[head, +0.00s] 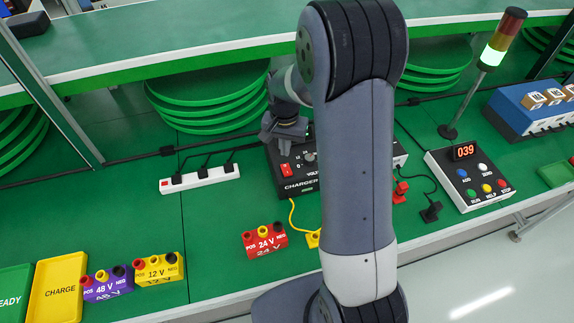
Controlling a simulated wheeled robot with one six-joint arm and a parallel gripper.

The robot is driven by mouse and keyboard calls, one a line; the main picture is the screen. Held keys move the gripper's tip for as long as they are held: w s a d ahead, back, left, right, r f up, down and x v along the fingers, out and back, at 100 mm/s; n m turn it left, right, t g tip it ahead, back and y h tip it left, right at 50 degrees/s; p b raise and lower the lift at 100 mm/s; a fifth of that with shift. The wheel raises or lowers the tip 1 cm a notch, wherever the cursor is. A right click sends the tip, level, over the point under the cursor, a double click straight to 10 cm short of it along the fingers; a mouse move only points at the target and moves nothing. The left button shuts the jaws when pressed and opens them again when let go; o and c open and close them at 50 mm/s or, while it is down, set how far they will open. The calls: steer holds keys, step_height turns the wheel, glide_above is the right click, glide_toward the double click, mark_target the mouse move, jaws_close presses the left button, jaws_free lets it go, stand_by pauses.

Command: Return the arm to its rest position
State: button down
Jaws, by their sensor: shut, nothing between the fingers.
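My arm rises through the middle of the head view and covers part of the bench behind it. My gripper (272,138) is a dark grey shape left of the arm link, in front of the black charger (292,184). It is shut and holds nothing. The arm link hides the charger's right part. A red 24 V block (264,241) sits on the green bench below the charger, with a yellow cable and a yellow plug (313,239) beside it.
A purple 48 V block (107,285) and a yellow 12 V block (158,270) stand left, near a yellow CHARGE tray (58,290). A white power strip (199,180) lies behind. At right are a button box (468,178), a signal lamp (497,50) and a blue box (520,112).

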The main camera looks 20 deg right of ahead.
mark_target(285, 166)
steer(key=shift+r+p, duration=0.35)
steer(key=shift+r, duration=0.5)
steer(key=shift+f, duration=0.1)
step_height(285, 166, down, 7)
steer(key=b, duration=0.5)
